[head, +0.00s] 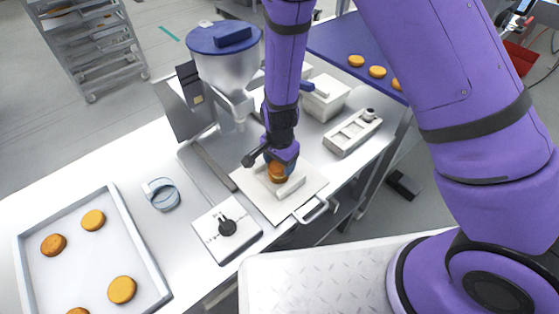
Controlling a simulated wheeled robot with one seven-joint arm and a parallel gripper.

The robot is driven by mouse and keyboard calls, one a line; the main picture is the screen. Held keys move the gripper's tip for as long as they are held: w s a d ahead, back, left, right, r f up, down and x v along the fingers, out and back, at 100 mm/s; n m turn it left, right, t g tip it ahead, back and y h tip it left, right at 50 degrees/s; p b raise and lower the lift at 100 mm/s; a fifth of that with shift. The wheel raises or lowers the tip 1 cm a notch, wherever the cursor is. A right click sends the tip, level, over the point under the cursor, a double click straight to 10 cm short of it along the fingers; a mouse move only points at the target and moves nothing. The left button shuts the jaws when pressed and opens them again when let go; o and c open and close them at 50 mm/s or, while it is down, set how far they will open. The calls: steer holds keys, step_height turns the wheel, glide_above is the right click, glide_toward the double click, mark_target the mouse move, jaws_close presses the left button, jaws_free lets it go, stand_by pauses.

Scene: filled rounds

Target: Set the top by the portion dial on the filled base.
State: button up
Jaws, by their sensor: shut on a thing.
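My gripper (277,168) points down over a white board with raised blocks, right of the portion dial. It is shut on an orange-brown round top (277,175), low over the board between the blocks. The gripper hides part of this round, and I cannot tell whether it touches anything below. The filled base cannot be made out separately; it may be hidden under the gripper and the held round. The portion dial (228,227) is a black knob on a white square plate. No loose round lies on the bench beside the dial.
A tray (147,251) with several rounds lies at left, beside a grey-blue ring-shaped tool (162,194). A hopper machine (224,65) stands behind. White bins (327,98) and a slotted holder (352,133) stand at right. Rounds sit on a blue table (330,40).

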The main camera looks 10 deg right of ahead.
steer(key=shift+f, duration=0.4)
stand_by(0.3)
steer(key=o, duration=0.9)
steer(key=shift+c, duration=0.2)
steer(key=shift+r, duration=3.5)
